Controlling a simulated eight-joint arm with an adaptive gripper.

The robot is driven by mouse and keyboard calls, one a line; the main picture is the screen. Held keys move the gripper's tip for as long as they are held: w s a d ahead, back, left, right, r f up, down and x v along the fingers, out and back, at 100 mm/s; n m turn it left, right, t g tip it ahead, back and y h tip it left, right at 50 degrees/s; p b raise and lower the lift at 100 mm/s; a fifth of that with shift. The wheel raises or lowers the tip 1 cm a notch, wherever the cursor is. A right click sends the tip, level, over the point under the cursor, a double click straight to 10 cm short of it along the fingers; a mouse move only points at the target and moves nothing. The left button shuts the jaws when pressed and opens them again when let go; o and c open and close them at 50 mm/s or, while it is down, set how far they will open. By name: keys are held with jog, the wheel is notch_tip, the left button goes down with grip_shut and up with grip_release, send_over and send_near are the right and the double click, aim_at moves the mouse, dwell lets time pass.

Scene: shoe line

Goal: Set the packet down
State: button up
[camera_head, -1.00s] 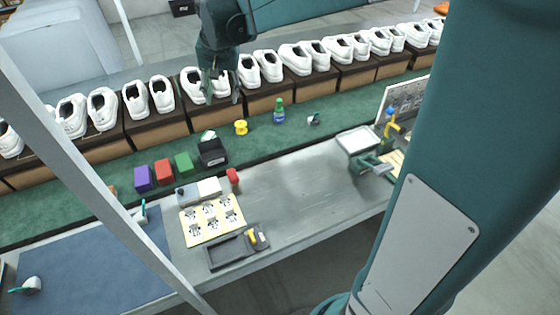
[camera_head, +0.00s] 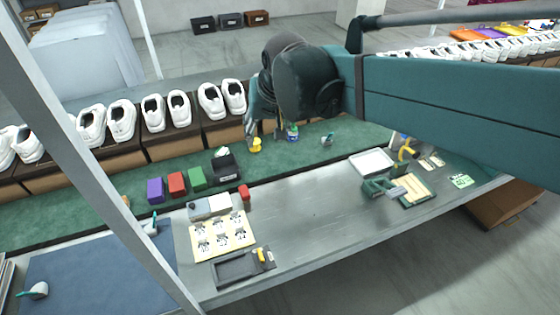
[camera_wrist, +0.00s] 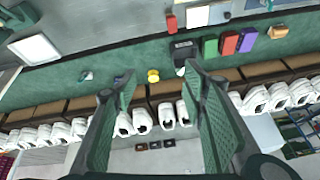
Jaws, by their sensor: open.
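My gripper (camera_head: 266,137) is open above the green strip, near the yellow spool (camera_head: 255,146) and the blue bottle with a green cap (camera_head: 292,133). In the wrist view the fingers (camera_wrist: 158,84) are spread with nothing between them; the spool (camera_wrist: 153,76) shows in the gap, farther off. I cannot make out a packet by itself. A small black box (camera_head: 226,170) on the green strip has something whitish at its top. White shoes (camera_head: 222,98) stand in pairs on brown boxes along the far side; my arm hides part of that row, and the shoe interiors are too small to read.
Purple, red and green blocks (camera_head: 177,184) stand left of the black box. The grey bench holds a card of cut-outs (camera_head: 222,236), a dark tray (camera_head: 236,268) and a white tray (camera_head: 372,161). The bench middle is clear.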

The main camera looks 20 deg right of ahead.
jog(key=s+d+f+n+t, duration=0.1)
jog(key=s+f, duration=0.1)
jog(key=s, duration=0.5)
jog(key=s+f+n+t, duration=0.1)
jog(key=s+f, duration=0.2)
jog(key=s, duration=0.5)
jog(key=shift+d+n, duration=0.3)
jog(key=shift+d, duration=0.1)
dwell(0.5)
